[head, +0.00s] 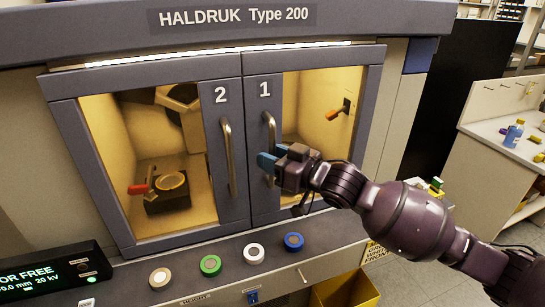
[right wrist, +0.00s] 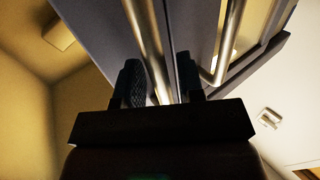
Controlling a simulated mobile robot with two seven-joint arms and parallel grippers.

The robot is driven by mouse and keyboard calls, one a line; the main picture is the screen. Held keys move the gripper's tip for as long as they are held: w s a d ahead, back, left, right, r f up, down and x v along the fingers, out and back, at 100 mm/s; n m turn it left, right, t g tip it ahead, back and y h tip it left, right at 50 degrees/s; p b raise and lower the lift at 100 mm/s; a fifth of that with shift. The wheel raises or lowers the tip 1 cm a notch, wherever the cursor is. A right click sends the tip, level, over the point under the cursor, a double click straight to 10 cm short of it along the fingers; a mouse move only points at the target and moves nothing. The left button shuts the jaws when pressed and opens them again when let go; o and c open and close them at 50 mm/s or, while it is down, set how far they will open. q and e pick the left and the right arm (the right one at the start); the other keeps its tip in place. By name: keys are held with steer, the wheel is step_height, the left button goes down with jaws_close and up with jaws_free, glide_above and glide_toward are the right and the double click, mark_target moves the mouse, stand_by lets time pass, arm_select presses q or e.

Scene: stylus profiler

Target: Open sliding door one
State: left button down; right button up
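Sliding door one (head: 262,218) is the right door of the cabinet, marked "1", with a vertical metal handle (head: 268,130). It stands shut, its edge meeting the door marked "2". My right gripper (head: 267,162) is in front of door one at the lower part of its handle. In the right wrist view its two dark fingers (right wrist: 158,82) stand apart, with the door one handle (right wrist: 148,45) running between them. A gap shows beside the bar, so the fingers look open around it. My left gripper is not in view.
Door two (head: 228,200) with its own handle (head: 227,155) is close on the left; that handle passes just outside my right finger in the wrist view. Several round buttons (head: 254,253) line the ledge below. A yellow bin (head: 345,291) stands below right.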

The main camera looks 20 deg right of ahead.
jaws_close()
steer(key=shift+d, duration=0.1)
steer(key=shift+d, duration=0.5)
steer(key=d+p, duration=0.1)
steer(key=d, duration=0.4)
steer(key=d+p, duration=0.1)
steer(key=d, duration=0.4)
steer(key=shift+w+d, duration=0.2)
steer(key=shift+d, duration=0.1)
glide_toward(363, 129)
steer(key=x, duration=0.3)
steer(key=a+p+x, duration=0.1)
steer(key=x, duration=0.1)
steer(key=shift+s+a, duration=0.1)
steer(key=shift+s, duration=0.1)
steer(key=shift+d, duration=0.8)
